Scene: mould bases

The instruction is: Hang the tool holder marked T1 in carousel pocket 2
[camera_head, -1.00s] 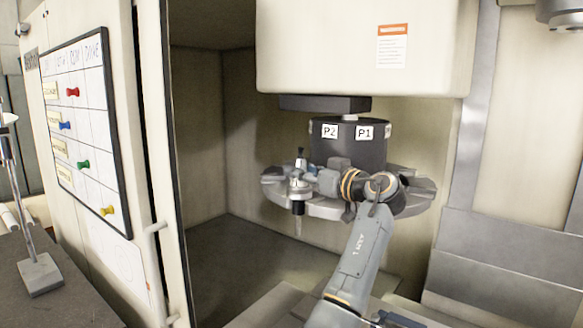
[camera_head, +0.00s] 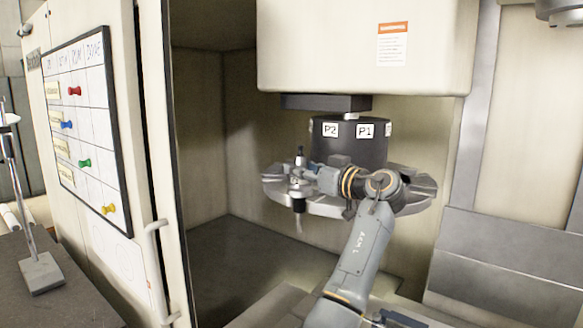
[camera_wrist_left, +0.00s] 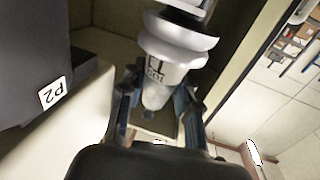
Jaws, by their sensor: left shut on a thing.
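My left gripper (camera_head: 312,176) is shut on a tool holder (camera_head: 299,188), a silvery flanged body held upright with a thin tool pointing down. The holder is at the left rim of the grey carousel (camera_head: 330,207), on the side of the P2 label (camera_head: 330,130). In the left wrist view, the gripper (camera_wrist_left: 158,98) has a finger on each side of the holder (camera_wrist_left: 165,60); its dark marking is too blurred to read surely. The P2 label (camera_wrist_left: 53,94) is at the left there. I cannot tell whether the holder is seated in pocket 2. My right gripper is out of view.
The machine's cream housing (camera_head: 360,45) hangs above the carousel. A P1 label (camera_head: 366,130) is right of P2 on the dark hub. A cabinet with a whiteboard (camera_head: 88,130) and a handle (camera_head: 157,265) stands at the left. The enclosure floor left of the carousel is clear.

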